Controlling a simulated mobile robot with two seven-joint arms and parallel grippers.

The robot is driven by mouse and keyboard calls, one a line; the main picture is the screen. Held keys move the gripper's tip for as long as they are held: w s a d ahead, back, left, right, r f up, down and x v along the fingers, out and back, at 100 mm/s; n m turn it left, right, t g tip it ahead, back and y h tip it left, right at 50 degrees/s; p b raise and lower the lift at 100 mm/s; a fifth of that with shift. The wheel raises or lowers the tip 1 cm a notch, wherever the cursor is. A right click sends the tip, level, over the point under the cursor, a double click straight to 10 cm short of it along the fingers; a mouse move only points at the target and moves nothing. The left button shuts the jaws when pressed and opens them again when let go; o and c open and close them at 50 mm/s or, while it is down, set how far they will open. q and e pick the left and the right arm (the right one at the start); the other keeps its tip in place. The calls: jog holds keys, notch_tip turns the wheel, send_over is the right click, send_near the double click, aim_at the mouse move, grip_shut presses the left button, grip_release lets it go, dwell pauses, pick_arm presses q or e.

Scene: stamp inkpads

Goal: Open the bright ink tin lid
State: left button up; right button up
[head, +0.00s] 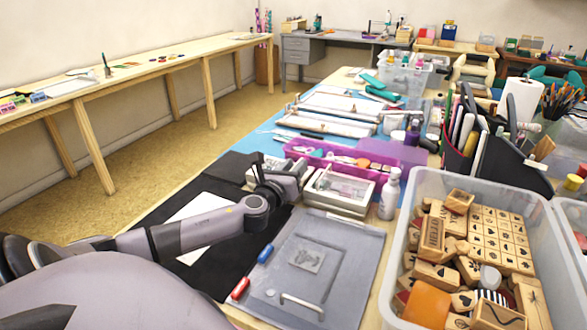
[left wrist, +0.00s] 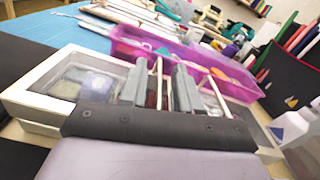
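Two pale ink tins with clear lids stand side by side behind the grey mat. The left tin (head: 253,177) is partly hidden by my left gripper (head: 298,172); in the left wrist view its clear lid (left wrist: 50,85) shows dull olive and violet pads. The right tin (head: 345,204) looks closed. I cannot tell which is the bright ink tin. In the left wrist view my left gripper (left wrist: 158,88) has its fingers apart, over the neighbouring edges of the tins, with a pale rim showing between them. Contact with a lid is unclear. My right gripper is out of view.
A magenta tray (head: 316,154) lies just behind the tins. A white bottle (head: 389,196) stands right of the right tin. A clear bin (head: 400,262) of wooden stamps is at the right. The grey mat (head: 350,262) in front has a red and a blue marker.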

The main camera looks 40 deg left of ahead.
pick_arm(q)
grip_shut()
jog(key=shift+d, duration=0.2)
dwell(1.2)
